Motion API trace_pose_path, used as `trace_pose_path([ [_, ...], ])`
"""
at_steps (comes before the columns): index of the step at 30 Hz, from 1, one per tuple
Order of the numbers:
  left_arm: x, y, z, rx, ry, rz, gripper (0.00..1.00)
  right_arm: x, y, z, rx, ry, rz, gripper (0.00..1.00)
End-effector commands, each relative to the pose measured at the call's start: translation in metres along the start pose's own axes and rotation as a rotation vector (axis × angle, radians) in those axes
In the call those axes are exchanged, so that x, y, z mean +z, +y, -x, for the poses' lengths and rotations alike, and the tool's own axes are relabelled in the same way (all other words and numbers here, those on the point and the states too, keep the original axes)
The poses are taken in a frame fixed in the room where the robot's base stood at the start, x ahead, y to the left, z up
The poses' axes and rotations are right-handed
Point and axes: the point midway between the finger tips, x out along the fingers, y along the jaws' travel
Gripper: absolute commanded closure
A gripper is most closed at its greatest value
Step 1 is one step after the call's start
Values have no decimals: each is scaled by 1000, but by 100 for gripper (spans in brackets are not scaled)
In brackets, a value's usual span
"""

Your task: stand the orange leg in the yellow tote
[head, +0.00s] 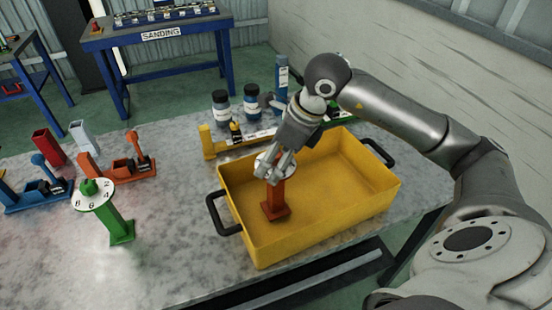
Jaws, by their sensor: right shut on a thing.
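The orange leg (277,198) is upright inside the yellow tote (340,213), toward the tote's left side. It has a square foot at the bottom and a pale disc near its top. My right gripper (274,170) reaches down into the tote from above and is shut on the upper part of the leg. The fingers partly hide the disc. The foot is at or very close to the tote floor; I cannot tell if it touches. My left gripper is not in view.
A green leg (119,226) with a white numbered disc stands left of the tote. Red, orange and blue parts lie farther left. A yellow fixture (207,142) and dark jars (221,106) stand behind the tote. The tote has black end handles. Bare tabletop lies front left.

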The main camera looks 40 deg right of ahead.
Motion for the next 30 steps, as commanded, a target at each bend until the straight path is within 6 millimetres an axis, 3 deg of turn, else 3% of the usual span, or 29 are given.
trace_pose_path([
  [17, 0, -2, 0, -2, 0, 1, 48, -6, 0, -16, -2, -2, 1, 72],
  [18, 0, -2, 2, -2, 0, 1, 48, -6, 0, -14, -1, 0, 0, 13],
  [21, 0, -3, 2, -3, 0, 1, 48, -6, 0, -14, -1, 0, 0, 0],
  [30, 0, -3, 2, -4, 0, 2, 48, -6, 0, -14, -1, 0, 0, 0],
])
